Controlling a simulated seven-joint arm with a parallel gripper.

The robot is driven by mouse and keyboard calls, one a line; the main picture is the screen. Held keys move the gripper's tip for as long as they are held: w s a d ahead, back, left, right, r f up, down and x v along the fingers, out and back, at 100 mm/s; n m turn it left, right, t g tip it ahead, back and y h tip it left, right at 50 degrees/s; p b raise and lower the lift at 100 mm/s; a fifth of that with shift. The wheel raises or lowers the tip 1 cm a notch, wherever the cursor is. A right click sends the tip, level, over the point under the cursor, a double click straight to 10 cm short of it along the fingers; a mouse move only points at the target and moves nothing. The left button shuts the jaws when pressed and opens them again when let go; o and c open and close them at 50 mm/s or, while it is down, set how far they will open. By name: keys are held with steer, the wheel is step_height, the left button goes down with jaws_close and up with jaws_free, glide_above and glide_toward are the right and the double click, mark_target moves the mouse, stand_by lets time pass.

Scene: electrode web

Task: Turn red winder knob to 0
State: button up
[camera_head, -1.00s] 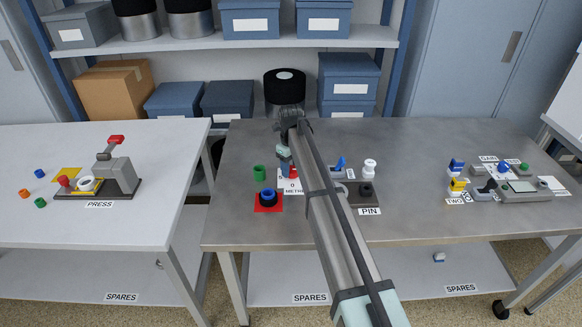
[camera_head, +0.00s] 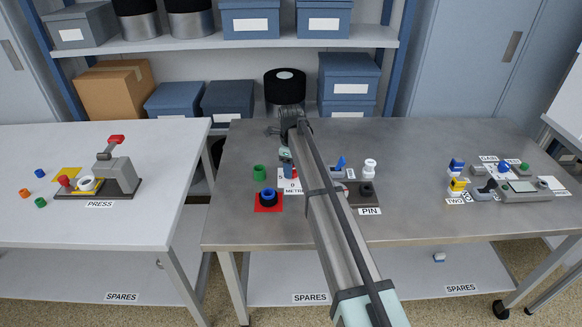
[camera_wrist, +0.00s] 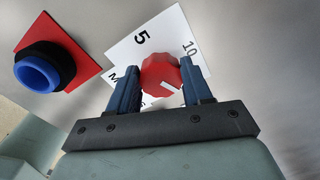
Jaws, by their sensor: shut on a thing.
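The red winder knob (camera_wrist: 161,76) sits on a white dial card (camera_wrist: 140,42) marked 5 and 10 in the wrist view. My gripper (camera_wrist: 161,80) is shut on the knob, one blue finger on each side. In the head view my gripper (camera_head: 287,165) is over the card (camera_head: 292,189), where a 0 shows at the front, and my arm hides much of the knob. The 0 is not clearly visible in the wrist view.
A black ring with a blue core (camera_wrist: 45,68) stands on a red square (camera_wrist: 88,72) beside the card. A green cup (camera_head: 260,173) is close to the left. The PIN block (camera_head: 367,196) and a white piece (camera_head: 369,168) stand to the right.

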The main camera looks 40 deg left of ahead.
steer(key=n, duration=0.6)
steer(key=shift+s+d, duration=0.1)
steer(key=shift+s, duration=0.05)
steer(key=n, duration=0.6)
steer(key=shift+d+n, duration=0.15)
steer(key=shift+n, duration=0.25)
steer(key=n, duration=0.5)
steer(key=shift+d, duration=0.1)
steer(key=n, duration=0.6)
steer(key=shift+d+n, duration=0.1)
steer(key=shift+n, duration=0.3)
steer(key=n, duration=0.6)
steer(key=shift+w, duration=0.25)
steer(key=n, duration=0.6)
steer(key=shift+w+n, duration=0.15)
steer(key=shift+n, duration=0.15)
steer(key=n, duration=0.6)
steer(key=shift+w, duration=0.1)
steer(key=n, duration=0.5)
steer(key=shift+a+n, duration=0.25)
steer(key=shift+n, duration=0.15)
